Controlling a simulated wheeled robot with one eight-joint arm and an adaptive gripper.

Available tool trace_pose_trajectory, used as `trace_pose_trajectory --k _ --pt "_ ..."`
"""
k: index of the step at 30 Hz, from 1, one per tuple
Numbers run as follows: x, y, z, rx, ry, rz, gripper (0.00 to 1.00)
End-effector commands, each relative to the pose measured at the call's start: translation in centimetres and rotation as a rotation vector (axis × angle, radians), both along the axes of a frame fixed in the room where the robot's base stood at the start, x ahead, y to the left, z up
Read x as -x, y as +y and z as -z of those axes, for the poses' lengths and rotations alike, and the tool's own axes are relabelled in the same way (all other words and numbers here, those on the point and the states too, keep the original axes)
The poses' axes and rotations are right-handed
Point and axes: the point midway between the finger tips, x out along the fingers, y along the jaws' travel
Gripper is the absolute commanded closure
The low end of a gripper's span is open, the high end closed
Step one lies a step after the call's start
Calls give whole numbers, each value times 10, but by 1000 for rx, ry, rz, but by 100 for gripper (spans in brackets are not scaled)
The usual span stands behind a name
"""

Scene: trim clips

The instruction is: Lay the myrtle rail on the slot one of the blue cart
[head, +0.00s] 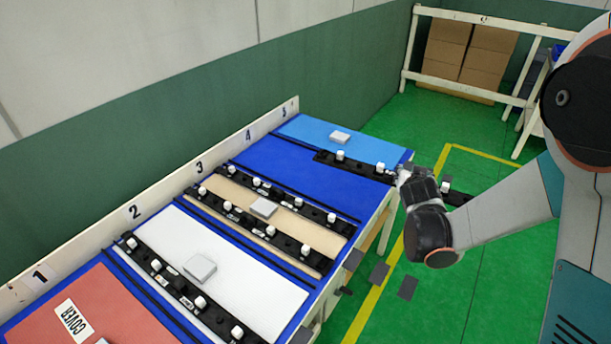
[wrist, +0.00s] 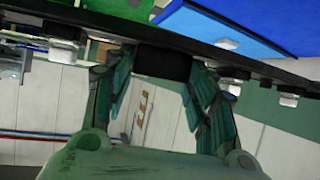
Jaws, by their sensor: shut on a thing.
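My gripper (head: 404,178) is shut on a long black rail (head: 355,168) with white knobs. The rail reaches left over the light blue and dark blue panels and right past the table's edge, over the green floor. In the wrist view the green fingers (wrist: 162,68) grip the middle of the rail, and white knobs hang from both sides. No label marks this rail as myrtle. A cart-like white frame with a blue item on it (head: 559,52) stands at the far right, partly behind my arm; its slots cannot be made out.
The long table has numbered places and red, white (head: 245,268), tan and blue (head: 290,178) panels. Cardboard boxes (head: 468,45) stand behind a white railing (head: 490,18). Green floor (head: 480,240) is open beyond the table.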

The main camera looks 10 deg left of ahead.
Motion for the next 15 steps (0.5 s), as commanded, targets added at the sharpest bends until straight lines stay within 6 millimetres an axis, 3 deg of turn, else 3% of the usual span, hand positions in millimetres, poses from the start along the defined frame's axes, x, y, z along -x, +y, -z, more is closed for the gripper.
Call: trace_pose_trajectory --k 1,6,10,15 --pt "-29 17 0 -3 -1 -42 82" --pt "-104 69 -5 -6 -1 -177 82" --pt "-145 98 -12 -6 -2 -252 82" --pt "-171 118 -18 -7 -1 -303 82"
